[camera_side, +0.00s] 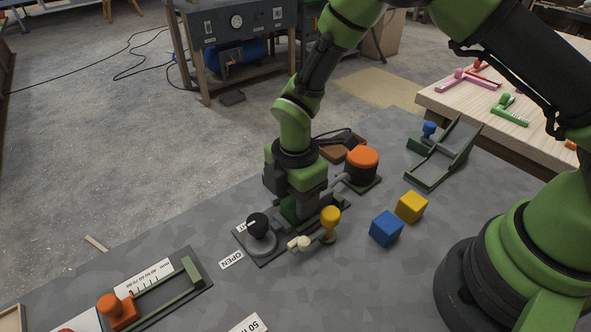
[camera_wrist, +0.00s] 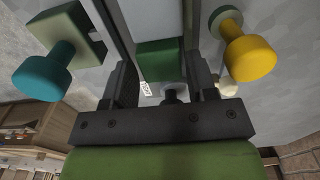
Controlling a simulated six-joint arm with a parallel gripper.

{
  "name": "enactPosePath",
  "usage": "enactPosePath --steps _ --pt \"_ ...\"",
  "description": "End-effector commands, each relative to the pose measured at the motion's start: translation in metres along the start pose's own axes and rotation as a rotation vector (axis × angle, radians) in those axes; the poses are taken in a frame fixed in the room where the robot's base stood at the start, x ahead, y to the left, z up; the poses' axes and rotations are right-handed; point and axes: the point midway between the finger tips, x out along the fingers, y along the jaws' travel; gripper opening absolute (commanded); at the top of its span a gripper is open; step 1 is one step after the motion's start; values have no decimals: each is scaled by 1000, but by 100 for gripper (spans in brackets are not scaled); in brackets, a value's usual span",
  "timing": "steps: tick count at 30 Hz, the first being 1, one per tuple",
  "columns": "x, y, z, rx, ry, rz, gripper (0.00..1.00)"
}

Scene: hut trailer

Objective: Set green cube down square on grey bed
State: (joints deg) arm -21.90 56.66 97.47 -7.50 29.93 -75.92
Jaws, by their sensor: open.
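The green cube (camera_wrist: 160,62) shows in the wrist view between two pale, rail-like strips. A dark green face, likely the same cube (camera_side: 290,208), shows low beside my gripper (camera_side: 305,205) in the side view. In the wrist view my gripper (camera_wrist: 165,85) is open, with one finger on each side of the cube's near end. I cannot tell whether either finger touches it. My gripper is low over a dark fixture (camera_side: 272,260) and hides its middle. I cannot clearly make out the grey bed or whether the cube rests on it.
Close around my gripper stand a yellow knob (camera_side: 330,216), a black knob (camera_side: 258,226) and an orange-topped cylinder (camera_side: 362,162). A teal knob (camera_wrist: 42,70) shows in the wrist view. Blue (camera_side: 386,229) and yellow (camera_side: 411,207) cubes lie to the right.

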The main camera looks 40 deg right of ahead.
Motion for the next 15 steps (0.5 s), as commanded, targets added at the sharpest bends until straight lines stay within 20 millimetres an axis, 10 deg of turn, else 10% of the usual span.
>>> enactPosePath --steps 15 --pt "-100 0 0 0 0 4 52"
